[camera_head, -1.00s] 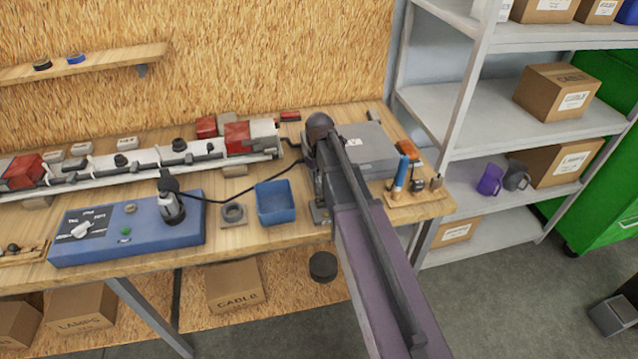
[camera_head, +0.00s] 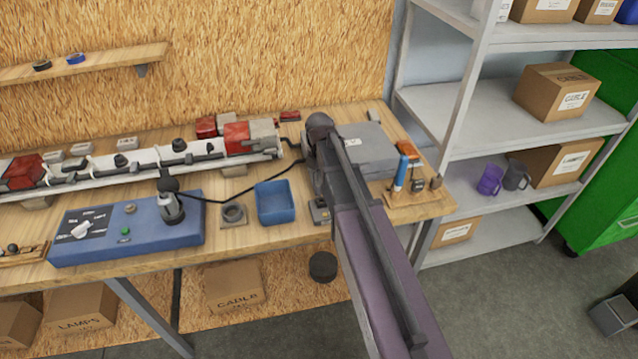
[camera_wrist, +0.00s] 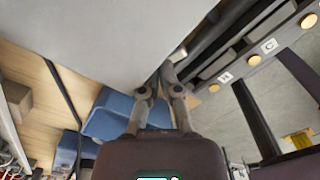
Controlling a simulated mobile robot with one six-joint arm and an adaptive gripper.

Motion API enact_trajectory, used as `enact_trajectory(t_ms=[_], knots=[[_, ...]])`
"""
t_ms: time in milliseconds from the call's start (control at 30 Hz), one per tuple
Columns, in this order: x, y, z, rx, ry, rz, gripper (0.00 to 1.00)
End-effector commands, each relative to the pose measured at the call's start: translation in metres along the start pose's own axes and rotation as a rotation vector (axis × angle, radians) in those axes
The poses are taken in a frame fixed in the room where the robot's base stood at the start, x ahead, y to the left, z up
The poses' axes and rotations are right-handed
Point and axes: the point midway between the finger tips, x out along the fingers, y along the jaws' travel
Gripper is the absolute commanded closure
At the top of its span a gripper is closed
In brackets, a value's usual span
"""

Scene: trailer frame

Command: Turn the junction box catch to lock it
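The junction box (camera_head: 372,150) is a grey, flat-topped box at the right end of the bench, partly behind my arm. In the wrist view, a large pale grey surface (camera_wrist: 110,35), apparently the box, fills the upper left. My gripper (camera_wrist: 163,74) reaches along its edge, with its two fingertips close together. In the head view my arm hides the fingers. I cannot make out the catch, or tell whether anything is between the fingertips.
An open blue bin (camera_head: 275,203) and a blue control box (camera_head: 125,230) with a black cable stand left of my arm. A tool holder (camera_head: 415,197) with a blue-handled tool is to the right. A white rail assembly (camera_head: 150,158) runs along the bench's back.

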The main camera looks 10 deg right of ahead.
Motion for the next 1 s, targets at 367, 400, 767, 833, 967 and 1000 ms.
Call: enact_trajectory(t_ms=[367,400,767,833,967,1000], knots=[[-0.016,0.006,0.003,-0.001,-0.003,0.008,0.6],[-0.019,0.006,0.003,-0.001,-0.003,0.008,0.59],[-0.04,0.007,0.003,-0.001,-0.002,0.009,0.51],[-0.044,0.007,0.003,-0.001,-0.002,0.009,0.51],[-0.051,0.007,0.002,-0.002,-0.001,0.009,0.51],[-0.053,0.007,0.002,-0.002,-0.001,0.009,0.51]])
